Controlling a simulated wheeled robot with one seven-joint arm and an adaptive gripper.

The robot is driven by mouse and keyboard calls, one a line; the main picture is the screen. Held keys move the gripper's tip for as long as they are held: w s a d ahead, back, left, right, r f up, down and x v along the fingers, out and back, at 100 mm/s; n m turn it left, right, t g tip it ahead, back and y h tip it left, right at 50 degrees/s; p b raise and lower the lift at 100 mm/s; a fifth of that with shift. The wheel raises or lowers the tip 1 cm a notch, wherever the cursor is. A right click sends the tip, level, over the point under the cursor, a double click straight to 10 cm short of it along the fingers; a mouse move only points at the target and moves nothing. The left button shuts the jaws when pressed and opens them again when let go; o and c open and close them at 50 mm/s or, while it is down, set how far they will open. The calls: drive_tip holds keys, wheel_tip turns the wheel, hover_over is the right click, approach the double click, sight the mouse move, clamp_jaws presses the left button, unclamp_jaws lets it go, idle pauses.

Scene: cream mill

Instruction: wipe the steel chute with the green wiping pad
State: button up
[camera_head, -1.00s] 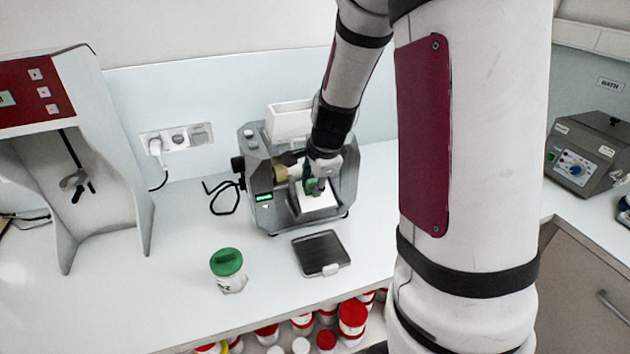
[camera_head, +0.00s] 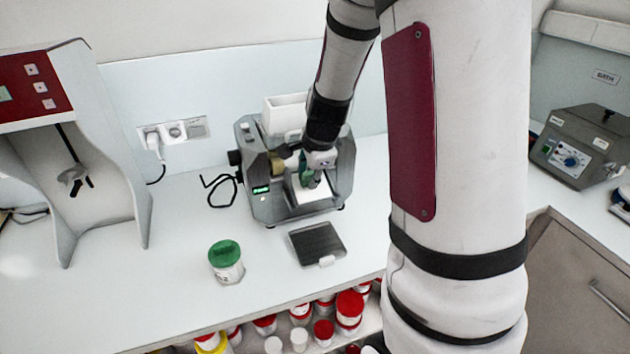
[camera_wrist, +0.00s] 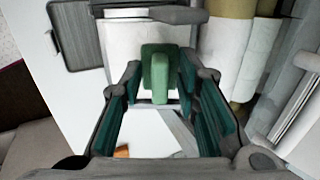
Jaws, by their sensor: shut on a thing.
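My gripper (camera_head: 316,172) is in the open front of the grey mill (camera_head: 262,184). It points down and is shut on the green wiping pad (camera_wrist: 160,62), a block with a raised grip, seen between my fingers in the wrist view. In the head view the pad (camera_head: 309,178) is a small green patch, partly hidden by my gripper. Below it is a pale surface (camera_head: 308,193) in the mill's front, seemingly the steel chute. I cannot tell whether the pad touches it.
A dark flat tray (camera_head: 317,243) lies in front of the mill. A white jar with a green lid (camera_head: 226,262) stands left of it. A red-panelled machine (camera_head: 100,150) is at the left, a grey bath unit (camera_head: 578,150) at the right. Red-lidded jars (camera_head: 349,308) sit below the counter.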

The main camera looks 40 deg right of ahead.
sight(314, 196)
drive_tip(key=shift+w+d+r, duration=0.1)
drive_tip(key=shift+w+r, duration=0.05)
drive_tip(key=shift+w, duration=0.15)
drive_tip(key=shift+s+a+f, duration=0.2)
drive_tip(key=shift+s+f, duration=0.15)
drive_tip(key=shift+s, duration=0.3)
drive_tip(key=shift+s+a+f, duration=0.15)
drive_tip(key=shift+s+f, duration=0.2)
drive_tip(key=shift+s, duration=0.25)
drive_tip(key=shift+s+a+f, duration=0.2)
drive_tip(key=shift+s+f, duration=0.15)
drive_tip(key=shift+s, duration=0.3)
drive_tip(key=shift+w+d+r+p, duration=0.1)
drive_tip(key=shift+w+d+r, duration=0.2)
drive_tip(key=shift+w, duration=0.35)
drive_tip(key=shift+w+d+r+p, duration=0.15)
drive_tip(key=shift+w+r, duration=0.2)
drive_tip(key=shift+w, duration=0.25)
drive_tip(key=shift+w+d+r+p, duration=0.1)
drive_tip(key=shift+w+r, duration=0.25)
drive_tip(key=shift+w, duration=0.3)
drive_tip(key=shift+s+a+f+b, duration=0.1)
drive_tip(key=shift+s+a+f, duration=0.2)
drive_tip(key=shift+s, duration=0.35)
drive_tip(key=shift+s+a+f+b, duration=0.1)
drive_tip(key=shift+s+f+b, duration=0.05)
drive_tip(key=shift+s+f, duration=0.4)
drive_tip(key=shift+s+a+f+b, duration=0.15)
drive_tip(key=shift+s+f, duration=0.1)
drive_tip(key=shift+s, duration=0.45)
